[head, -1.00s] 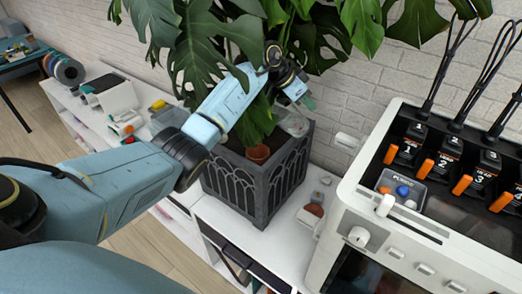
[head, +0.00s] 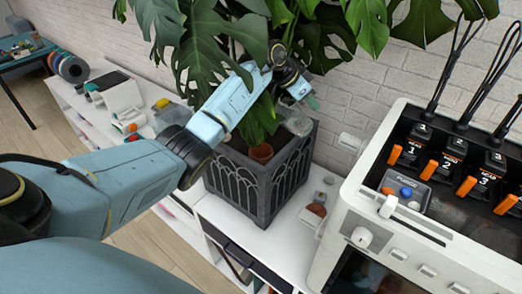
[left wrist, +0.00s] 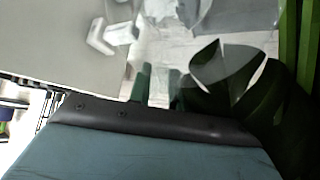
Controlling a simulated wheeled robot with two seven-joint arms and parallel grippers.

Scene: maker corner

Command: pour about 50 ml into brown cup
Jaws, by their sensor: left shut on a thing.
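A small reddish-brown cup (head: 262,153) stands in the dark planter (head: 250,192), under the big leaves. My left gripper (head: 309,100) is above the planter's back right corner, to the right of the cup and higher in the picture. It is shut on a clear container (head: 299,122), whose see-through wall also fills the upper part of the left wrist view (left wrist: 235,45). The fingertips (left wrist: 160,85) look dark green there. The container's exact tilt and liquid level cannot be made out. My right gripper is not in view.
Large monstera leaves (head: 205,50) hang over the planter and close to my left arm. A white machine (head: 352,215) with numbered orange-tabbed units stands at the right. Small items lie on the white shelf (head: 270,240) between planter and machine. A brick wall is behind.

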